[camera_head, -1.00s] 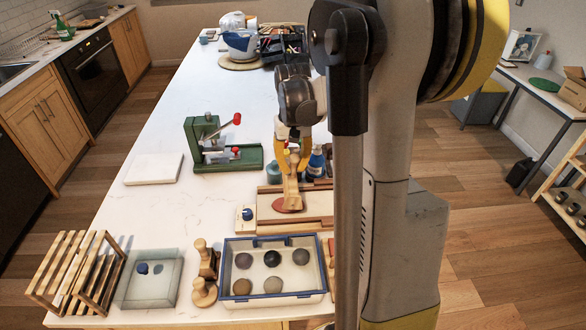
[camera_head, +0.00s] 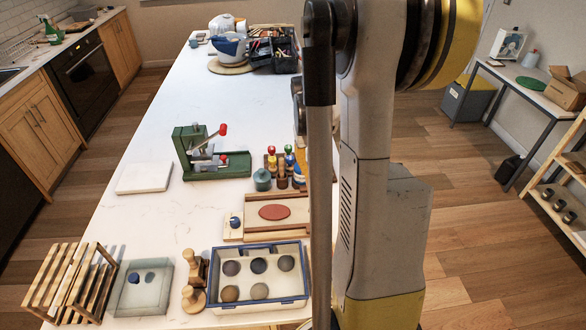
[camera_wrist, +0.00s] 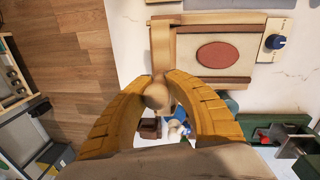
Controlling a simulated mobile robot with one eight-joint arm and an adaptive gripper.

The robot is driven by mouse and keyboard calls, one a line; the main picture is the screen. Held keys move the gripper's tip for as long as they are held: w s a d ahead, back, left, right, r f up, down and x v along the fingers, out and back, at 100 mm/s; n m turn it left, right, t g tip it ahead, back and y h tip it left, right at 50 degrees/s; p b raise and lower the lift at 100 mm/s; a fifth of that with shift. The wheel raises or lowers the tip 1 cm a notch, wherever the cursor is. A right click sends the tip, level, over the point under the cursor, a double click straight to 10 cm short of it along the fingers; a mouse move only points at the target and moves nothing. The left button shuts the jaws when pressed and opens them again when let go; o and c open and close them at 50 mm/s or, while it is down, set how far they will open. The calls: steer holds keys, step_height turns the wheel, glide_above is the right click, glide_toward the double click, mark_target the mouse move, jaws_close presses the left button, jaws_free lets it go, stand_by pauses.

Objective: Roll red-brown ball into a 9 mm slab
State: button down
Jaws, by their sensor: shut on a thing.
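The red-brown clay (camera_head: 274,212) lies flat on the wooden rolling board (camera_head: 255,226) as an oval slab. In the wrist view the slab (camera_wrist: 218,56) is whole and uncovered, inside the board's rails. My gripper (camera_wrist: 158,92) has its yellow fingers shut on a wooden rolling pin (camera_wrist: 160,50), whose rounded handle end shows between the fingertips. The pin is over the board's end, to one side of the slab; its height is unclear. In the head view my arm hides most of the gripper and pin. The slab's thickness cannot be read.
A blue knob (camera_head: 234,221) sits at the board's left end. A tray of clay balls (camera_head: 260,310) stands in front, wooden stamps (camera_head: 193,285) beside it. Bottles (camera_head: 289,160) and a green press (camera_head: 205,155) stand behind. The table's middle is clear.

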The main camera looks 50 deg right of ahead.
steer(key=shift+f+b, duration=2.15)
steer(key=shift+f, duration=1.05)
steer(key=shift+f, duration=0.25)
steer(key=c, duration=1.3)
jaws_free()
steer(key=r, duration=0.8)
steer(key=w+a+r, duration=0.1)
steer(key=r, duration=0.3)
steer(key=shift+a+b, duration=0.1)
steer(key=shift+b, duration=0.2)
